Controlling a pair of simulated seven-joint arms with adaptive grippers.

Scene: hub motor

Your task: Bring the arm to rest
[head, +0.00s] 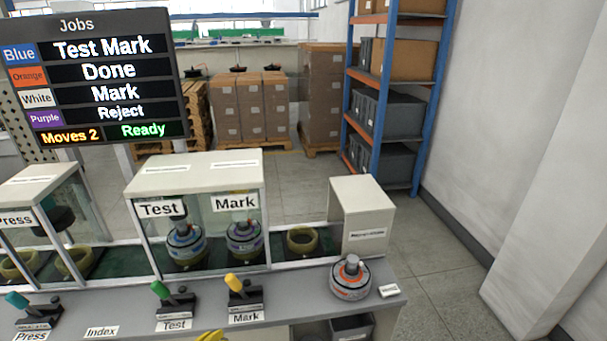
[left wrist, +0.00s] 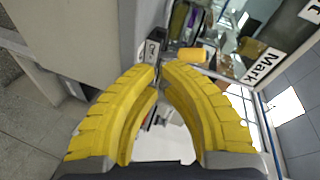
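The yellow fingertips of my left gripper (head: 212,336) show at the bottom edge of the head view, in front of the bench between the Test and Mark levers. In the left wrist view the two curved yellow fingers (left wrist: 159,72) come together at their tips, with nothing visibly held between them. The yellow-handled Mark lever (head: 241,287) stands apart from the gripper; its handle (left wrist: 190,55) shows just beyond the fingertips in the left wrist view. The green-handled Test lever (head: 171,299) is left of it. My right gripper is not in view.
A blue-banded motor (head: 184,243) sits under Test and a purple-banded one (head: 244,239) under Mark. An orange-banded motor (head: 351,279) stands at the bench's right end. An empty holder (head: 302,241) is on the belt. The job screen (head: 90,80) stands upper left.

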